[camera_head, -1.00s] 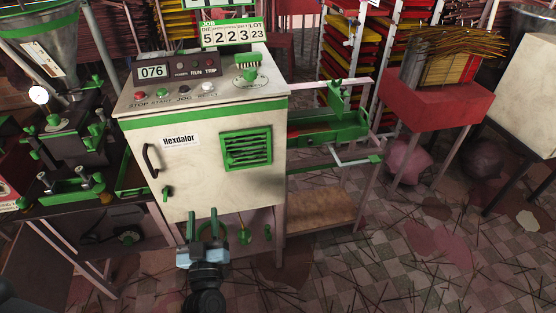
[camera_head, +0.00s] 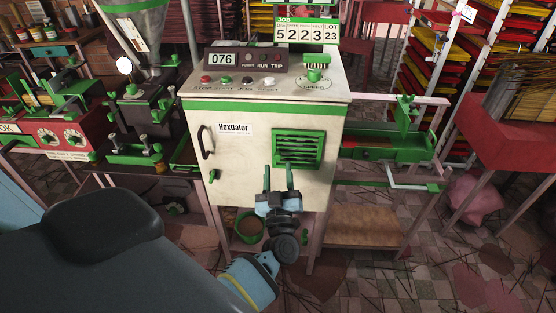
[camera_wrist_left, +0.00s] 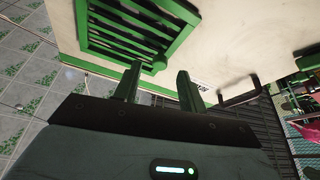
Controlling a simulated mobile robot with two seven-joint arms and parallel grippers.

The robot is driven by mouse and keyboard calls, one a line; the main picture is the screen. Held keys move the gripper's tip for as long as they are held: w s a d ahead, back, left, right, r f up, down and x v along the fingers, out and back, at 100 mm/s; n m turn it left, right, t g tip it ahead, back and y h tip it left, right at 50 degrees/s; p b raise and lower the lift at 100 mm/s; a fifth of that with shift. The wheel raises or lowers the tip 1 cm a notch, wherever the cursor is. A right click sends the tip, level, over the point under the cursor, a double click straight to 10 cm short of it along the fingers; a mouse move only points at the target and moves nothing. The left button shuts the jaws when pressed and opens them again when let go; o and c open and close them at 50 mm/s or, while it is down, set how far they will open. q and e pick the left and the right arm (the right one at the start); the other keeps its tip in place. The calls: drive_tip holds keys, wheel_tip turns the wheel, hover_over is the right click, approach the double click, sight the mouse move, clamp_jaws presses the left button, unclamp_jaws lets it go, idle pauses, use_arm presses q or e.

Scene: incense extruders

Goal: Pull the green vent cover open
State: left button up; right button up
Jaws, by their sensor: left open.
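The green vent cover (camera_head: 298,149) is a slatted, framed panel on the front of the white cabinet (camera_head: 250,180), on its right half. It lies flat against the cabinet face. My left gripper (camera_head: 278,178) is open and empty, its two green fingers pointing up just below and left of the vent cover's lower edge. In the left wrist view the vent cover (camera_wrist_left: 135,25) is at the upper left, and the gripper fingers (camera_wrist_left: 155,85) stand apart from it with nothing between them. My right gripper is not in view.
A black handle (camera_head: 206,142) and a green latch (camera_head: 213,176) are on the cabinet's left side. Buttons and a green knob (camera_head: 316,62) are on top. A green tray (camera_head: 385,148) juts out at right. A green bowl (camera_head: 249,228) sits below the cabinet.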

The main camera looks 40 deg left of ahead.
sight(278, 159)
use_arm(q)
drive_tip(key=shift+x, duration=1.9)
drive_tip(key=shift+c, duration=0.4)
clamp_jaws()
